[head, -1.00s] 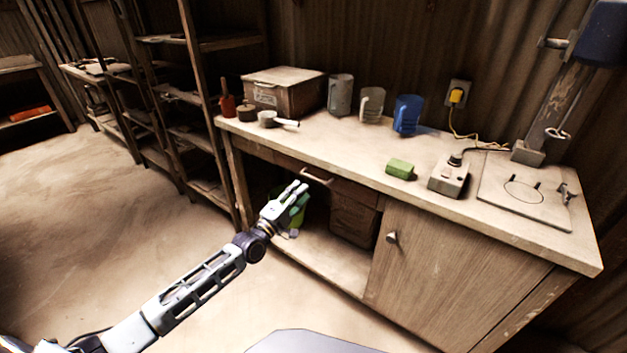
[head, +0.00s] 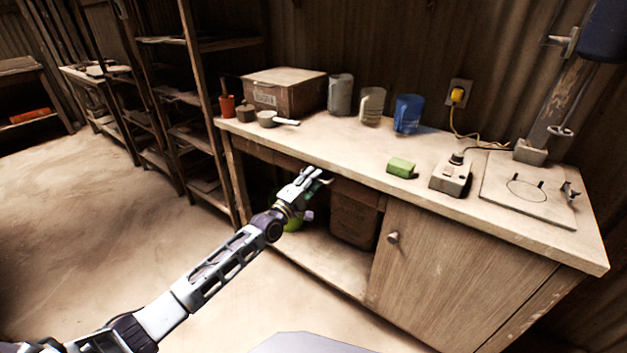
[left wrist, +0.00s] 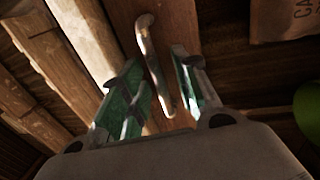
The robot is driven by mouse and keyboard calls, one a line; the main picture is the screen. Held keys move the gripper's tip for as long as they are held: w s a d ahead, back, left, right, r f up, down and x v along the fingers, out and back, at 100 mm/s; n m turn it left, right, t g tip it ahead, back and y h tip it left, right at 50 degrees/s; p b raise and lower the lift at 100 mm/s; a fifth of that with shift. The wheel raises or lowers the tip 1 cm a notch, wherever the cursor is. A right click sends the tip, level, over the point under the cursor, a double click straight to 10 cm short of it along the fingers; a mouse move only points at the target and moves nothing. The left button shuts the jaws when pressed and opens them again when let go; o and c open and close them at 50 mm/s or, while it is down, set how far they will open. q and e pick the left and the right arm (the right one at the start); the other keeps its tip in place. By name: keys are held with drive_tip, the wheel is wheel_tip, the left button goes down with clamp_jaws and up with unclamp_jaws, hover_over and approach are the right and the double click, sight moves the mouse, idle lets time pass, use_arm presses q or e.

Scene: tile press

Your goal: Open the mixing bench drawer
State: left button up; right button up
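The mixing bench (head: 345,150) runs along the wall. Its drawer sits under the top, and its front (left wrist: 172,40) fills the upper middle of the left wrist view. The drawer looks closed. Its curved pale handle (left wrist: 153,62) lies between the fingers of my left gripper (left wrist: 160,90); in the head view the handle (head: 326,181) shows just past the fingertips. My left gripper (head: 316,177) is open, with a finger on each side of the handle. I cannot tell whether either finger touches it. My right gripper is in neither view.
A cupboard door with a knob (head: 393,237) is right of the open shelf. A brown box (head: 354,218) and a green round thing (head: 293,222) are under the drawer. Mugs, a green block (head: 401,167) and a switch box (head: 451,178) stand on top.

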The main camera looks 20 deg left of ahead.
use_arm(q)
drive_tip(key=shift+w+d, duration=0.1)
drive_tip(key=shift+w, duration=0.2)
drive_tip(key=shift+r, duration=0.1)
clamp_jaws()
